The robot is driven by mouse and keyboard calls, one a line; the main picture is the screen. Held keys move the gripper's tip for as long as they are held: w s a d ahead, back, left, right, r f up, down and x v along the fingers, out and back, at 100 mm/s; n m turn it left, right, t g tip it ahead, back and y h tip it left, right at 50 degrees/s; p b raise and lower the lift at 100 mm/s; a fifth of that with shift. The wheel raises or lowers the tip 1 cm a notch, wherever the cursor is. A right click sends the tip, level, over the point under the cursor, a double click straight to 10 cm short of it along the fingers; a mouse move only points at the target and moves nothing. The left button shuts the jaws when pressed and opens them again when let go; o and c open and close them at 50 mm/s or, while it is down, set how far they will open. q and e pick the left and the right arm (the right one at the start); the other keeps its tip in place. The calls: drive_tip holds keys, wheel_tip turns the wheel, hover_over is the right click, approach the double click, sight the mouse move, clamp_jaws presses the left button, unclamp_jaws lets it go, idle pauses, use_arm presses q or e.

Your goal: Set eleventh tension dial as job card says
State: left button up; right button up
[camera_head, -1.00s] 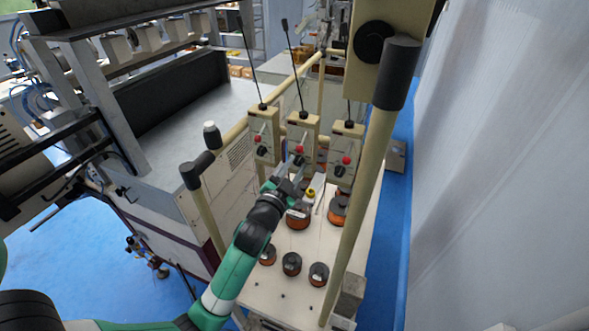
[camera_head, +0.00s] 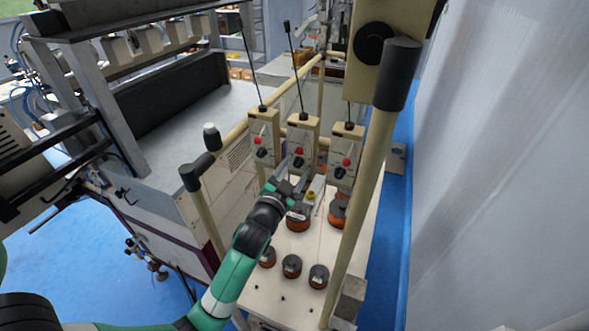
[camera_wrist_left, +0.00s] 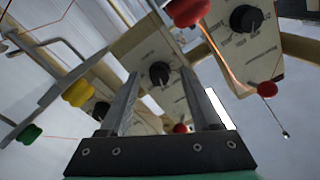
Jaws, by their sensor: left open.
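Three cream tension boxes stand in a row in the head view: left (camera_head: 264,134), middle (camera_head: 302,135) and right (camera_head: 345,148). Each has a red knob and a black dial. My left gripper (camera_head: 295,172) is open just below and in front of the middle box. In the left wrist view, a black dial (camera_wrist_left: 159,73) with a pale pointer mark shows between my open fingers (camera_wrist_left: 160,85). Contact cannot be told. Another black dial (camera_wrist_left: 245,18) is at upper right. Dial scales are too blurred to read. The dial's number is unclear, and no job card is recognisable. My right gripper is out of view.
Dark-capped orange spools, including a front one (camera_head: 291,265), stand on the cream tabletop (camera_head: 265,290) below the boxes. A cream post with a black grip (camera_head: 396,75) rises close on the right. Yellow (camera_wrist_left: 78,93) and green (camera_wrist_left: 28,134) parts show at left in the wrist view.

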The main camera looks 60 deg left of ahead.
use_arm(q)
drive_tip(key=b+v, duration=0.1)
drive_tip(key=v, duration=1)
drive_tip(key=shift+s+d, duration=0.15)
drive_tip(key=shift+s, duration=0.1)
